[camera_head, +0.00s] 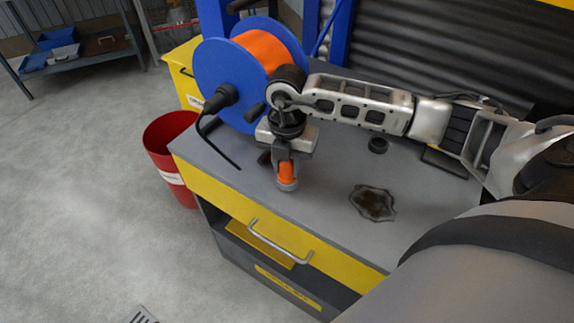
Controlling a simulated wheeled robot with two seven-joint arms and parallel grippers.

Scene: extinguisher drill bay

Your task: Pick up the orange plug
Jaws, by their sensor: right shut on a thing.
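The orange plug (287,172) is upright, with a grey lower end at or just above the grey bench top (325,190); I cannot tell whether it touches. My right gripper (285,158) points down from above and is shut on the plug's upper part, which its fingers partly hide. The right arm reaches in from the right across the bench. My left gripper is not in view.
A blue reel with orange winding (222,75) stands behind the gripper, with a black connector and cable in front. A dark stain-like patch (372,203) and a small black ring (377,145) are on the bench. A red bin (168,140) stands left; open floor lies beyond.

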